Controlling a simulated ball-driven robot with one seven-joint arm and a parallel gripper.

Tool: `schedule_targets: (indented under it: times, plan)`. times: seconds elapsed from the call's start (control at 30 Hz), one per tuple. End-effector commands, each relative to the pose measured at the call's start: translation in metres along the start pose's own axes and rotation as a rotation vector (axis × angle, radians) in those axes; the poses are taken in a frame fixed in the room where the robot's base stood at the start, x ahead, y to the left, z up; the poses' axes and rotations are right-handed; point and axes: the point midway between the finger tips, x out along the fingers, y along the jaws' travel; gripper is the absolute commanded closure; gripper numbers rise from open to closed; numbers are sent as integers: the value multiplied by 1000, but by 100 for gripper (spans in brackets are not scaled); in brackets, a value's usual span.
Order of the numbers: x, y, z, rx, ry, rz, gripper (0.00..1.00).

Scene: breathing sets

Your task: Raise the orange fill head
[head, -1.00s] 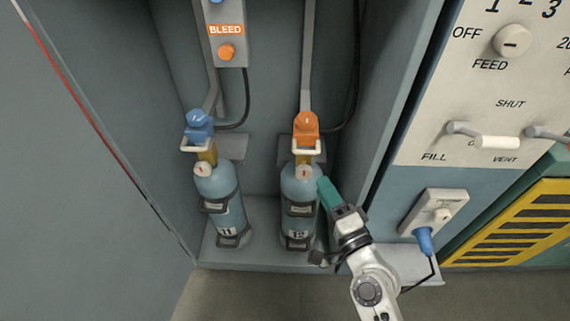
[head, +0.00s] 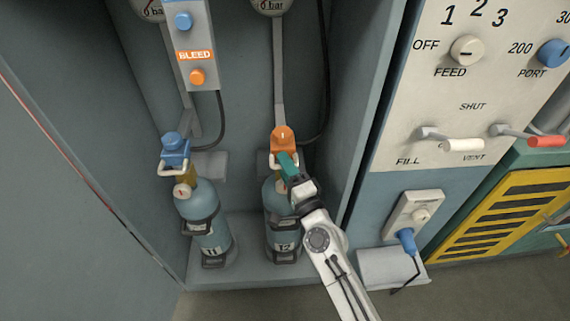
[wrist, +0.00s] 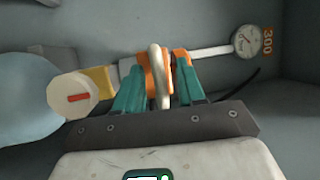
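The orange fill head (head: 282,138) sits on top of the right cylinder (head: 278,205), labelled 12, in the head view. My gripper (head: 285,160) reaches it from the front right and covers its lower part. In the wrist view, the gripper's teal fingers (wrist: 158,88) stand on either side of the fill head's pale handle (wrist: 158,70). Narrow gaps show beside the handle, so the fingers look open around it. Orange parts of the fill head (wrist: 181,62) show behind the fingers. The cylinder's valve knob with a red mark (wrist: 78,97) is at the left.
A blue fill head (head: 174,145) sits on the left cylinder (head: 205,215). A BLEED panel (head: 193,55) hangs between the supply pipes. The cabinet's right wall and a control panel (head: 450,110) with levers stand close to my arm.

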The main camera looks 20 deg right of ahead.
Motion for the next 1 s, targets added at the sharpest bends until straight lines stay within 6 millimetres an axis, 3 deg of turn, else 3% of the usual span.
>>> schedule_targets:
  times: [0.3, 0.7, 1.0]
  plan:
    - [3, 0, 0, 0, 0, 1, 61]
    - [3, 0, 0, 0, 0, 1, 98]
    - [2, 1, 0, 0, 0, 1, 100]
